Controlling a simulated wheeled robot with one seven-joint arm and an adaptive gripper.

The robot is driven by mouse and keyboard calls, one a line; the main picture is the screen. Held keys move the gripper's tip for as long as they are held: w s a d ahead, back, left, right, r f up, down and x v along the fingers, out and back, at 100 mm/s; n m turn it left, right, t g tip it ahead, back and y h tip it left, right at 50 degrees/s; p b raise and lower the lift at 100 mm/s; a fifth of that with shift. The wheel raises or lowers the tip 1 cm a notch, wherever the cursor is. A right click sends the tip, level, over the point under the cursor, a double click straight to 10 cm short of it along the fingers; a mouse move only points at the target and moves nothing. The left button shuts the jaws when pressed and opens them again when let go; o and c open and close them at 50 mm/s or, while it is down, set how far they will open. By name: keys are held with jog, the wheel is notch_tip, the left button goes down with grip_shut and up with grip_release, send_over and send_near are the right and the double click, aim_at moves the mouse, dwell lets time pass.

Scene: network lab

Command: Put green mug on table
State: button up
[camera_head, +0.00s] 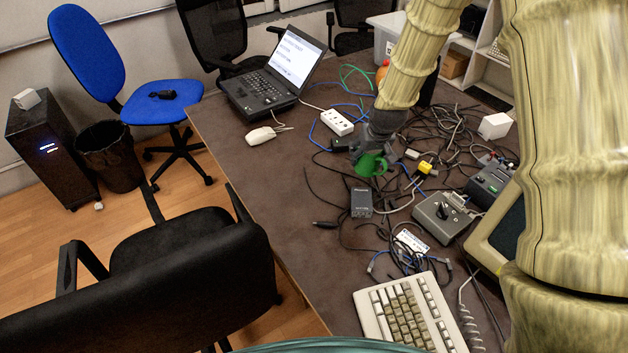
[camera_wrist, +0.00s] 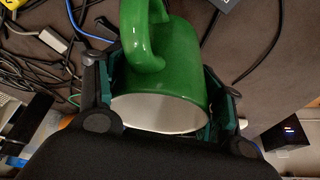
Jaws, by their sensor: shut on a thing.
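The green mug (camera_head: 370,164) is between the fingers of my gripper (camera_head: 364,152), over the cluttered dark table (camera_head: 232,149). In the wrist view the glossy green mug (camera_wrist: 183,62) fills the space between the two finger pads of my gripper (camera_wrist: 172,108). Its white inside shows at the rim, and its handle points away from the gripper palm. My gripper is shut on the mug's body. I cannot tell whether the mug's underside touches the table or the cables below.
Tangled cables (camera_head: 440,140) cover the table's middle and right. A white power strip (camera_head: 337,122), black adapter (camera_head: 361,203), laptop (camera_head: 270,82), white mouse (camera_head: 261,136) and keyboard (camera_head: 408,315) lie around. The left strip of tabletop is mostly bare. A black chair (camera_head: 190,265) stands by the near left edge.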

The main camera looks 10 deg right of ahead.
jog(key=w+a+p, duration=0.1)
jog(key=w+a, duration=0.1)
jog(key=a, duration=0.2)
jog(key=w+a+f+p, duration=0.1)
jog(key=w+a, duration=0.1)
jog(key=a, duration=0.3)
jog(key=w+a+p, duration=0.1)
jog(key=w+a, duration=0.1)
jog(key=a, duration=0.3)
jog(key=shift+w+f+p, duration=0.15)
jog(key=shift+p, duration=0.25)
jog(key=shift+f+p, duration=0.7)
jog(key=shift+f, duration=1.1)
jog(key=shift+f, duration=0.1)
jog(key=o, duration=1.3)
jog(key=b+v, duration=0.2)
jog(key=v, duration=1)
jog(key=shift+a, duration=0.1)
